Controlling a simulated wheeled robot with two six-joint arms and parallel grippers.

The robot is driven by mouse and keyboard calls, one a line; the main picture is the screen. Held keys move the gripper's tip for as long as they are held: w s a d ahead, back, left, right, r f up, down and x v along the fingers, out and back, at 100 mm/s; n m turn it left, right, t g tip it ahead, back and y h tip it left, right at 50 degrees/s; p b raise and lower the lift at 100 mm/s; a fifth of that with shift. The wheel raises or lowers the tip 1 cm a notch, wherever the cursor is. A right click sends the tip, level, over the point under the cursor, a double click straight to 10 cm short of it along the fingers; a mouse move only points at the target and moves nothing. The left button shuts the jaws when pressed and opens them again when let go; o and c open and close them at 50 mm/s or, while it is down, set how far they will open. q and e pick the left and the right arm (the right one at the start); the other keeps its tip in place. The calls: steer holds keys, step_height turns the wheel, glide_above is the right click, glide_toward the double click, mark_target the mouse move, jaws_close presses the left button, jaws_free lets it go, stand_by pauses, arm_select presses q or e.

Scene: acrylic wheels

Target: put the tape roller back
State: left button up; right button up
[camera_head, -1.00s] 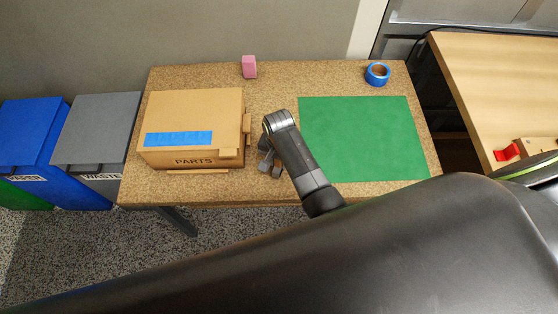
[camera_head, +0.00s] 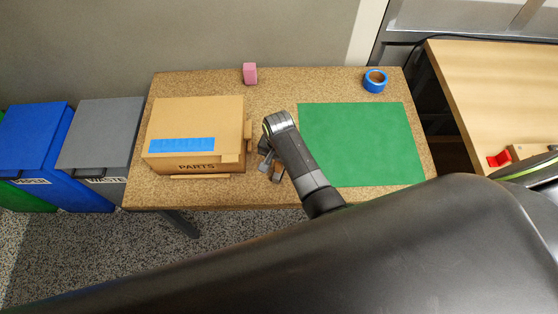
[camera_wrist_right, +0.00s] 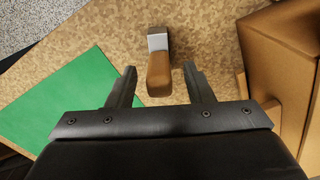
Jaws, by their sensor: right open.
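What looks like the tape roller, a tan-brown handle with a grey-white end piece (camera_wrist_right: 158,62), lies on the speckled table in the right wrist view. My right gripper (camera_wrist_right: 159,78) is open, with its fingertips on either side of the tan handle. In the head view my right gripper (camera_head: 269,166) is low over the table between the carton and the green mat. The tool cannot be made out there behind my arm. My left gripper is not in view.
A carton marked PARTS (camera_head: 196,135) stands left of the gripper. A green mat (camera_head: 362,145) lies right of it. A pink block (camera_head: 250,74) and blue tape roll (camera_head: 375,81) are at the back. A red item (camera_head: 499,160) is on the other table.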

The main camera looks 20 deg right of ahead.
step_height(320, 180, up, 6)
steer(key=p, duration=0.4)
steer(key=shift+r+p, duration=0.15)
steer(key=shift+p, duration=0.15)
steer(key=shift+r, duration=1.35)
